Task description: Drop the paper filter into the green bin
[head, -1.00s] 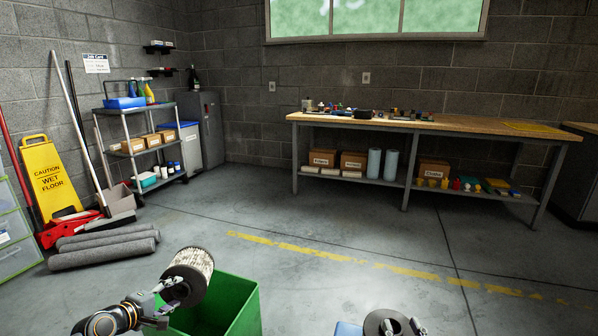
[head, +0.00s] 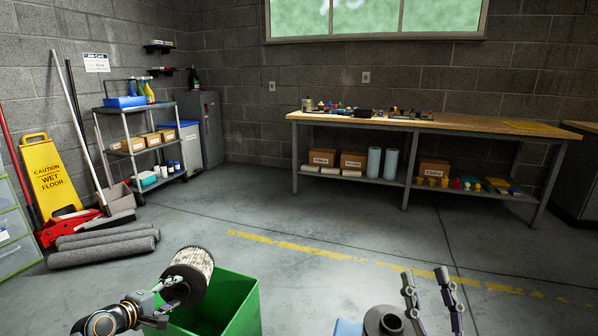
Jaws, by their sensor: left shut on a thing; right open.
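The paper filter (head: 195,268) is a pleated, off-white cylinder with a dark end. My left gripper (head: 178,290) is shut on it and holds it tilted, at the upper left rim of the green bin (head: 238,305). In this view the filter overlaps the bin's left side; whether it touches the rim I cannot tell. The bin is open at the top and its lower part is cut off by the frame. My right gripper (head: 428,278) is open and empty at the lower right, with its fingers pointing up.
A dark round part with a hole (head: 384,322) and a blue piece (head: 348,328) show at the bottom edge. Rolled grey mats (head: 105,247) lie left of the bin. A workbench (head: 430,123) stands at the back. The floor between is clear.

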